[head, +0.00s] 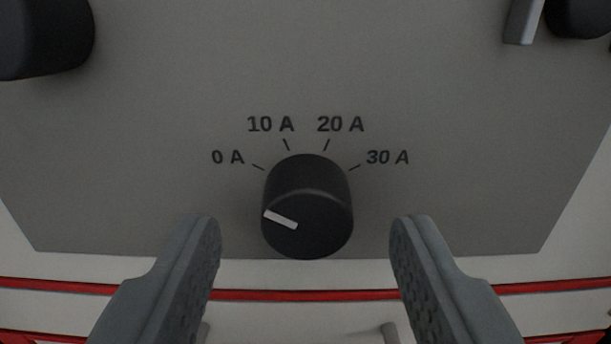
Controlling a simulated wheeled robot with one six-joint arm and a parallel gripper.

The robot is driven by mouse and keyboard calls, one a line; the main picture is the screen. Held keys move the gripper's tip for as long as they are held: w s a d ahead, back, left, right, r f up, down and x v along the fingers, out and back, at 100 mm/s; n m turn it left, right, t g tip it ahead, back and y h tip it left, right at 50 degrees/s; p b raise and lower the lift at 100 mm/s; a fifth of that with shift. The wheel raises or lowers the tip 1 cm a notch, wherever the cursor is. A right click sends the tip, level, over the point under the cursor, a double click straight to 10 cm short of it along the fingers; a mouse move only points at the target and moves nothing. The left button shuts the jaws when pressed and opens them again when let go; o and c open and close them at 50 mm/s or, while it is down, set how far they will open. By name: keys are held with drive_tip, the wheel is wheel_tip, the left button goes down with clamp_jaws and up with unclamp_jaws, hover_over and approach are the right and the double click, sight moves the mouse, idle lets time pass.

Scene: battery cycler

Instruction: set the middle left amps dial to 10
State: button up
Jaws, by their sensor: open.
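The amps dial (307,207) is a black round knob on a grey panel, in the lower middle of the head view. Its white pointer mark points left and slightly up, in line with the 0 A tick. Labels 0 A, 10 A (271,124), 20 A and 30 A are printed in an arc above it. My gripper (306,238) is open, with one grey finger on each side of the dial. There is a gap between each finger and the knob, and nothing is between the fingers but the dial.
Another black knob (42,38) stands out at the upper left. A grey lever (522,22) and a dark round part (580,15) are at the upper right. Red lines (300,295) cross the pale surface below the grey panel (130,200). The panel around the dial is clear.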

drive_tip(key=shift+w+d, duration=0.1)
drive_tip(key=shift+w, duration=0.6)
drive_tip(key=shift+c, duration=0.4)
drive_tip(key=c, duration=0.9)
drive_tip(key=shift+m, duration=0.3)
drive_tip(key=m, duration=0.3)
drive_tip(key=shift+m, duration=2.1)
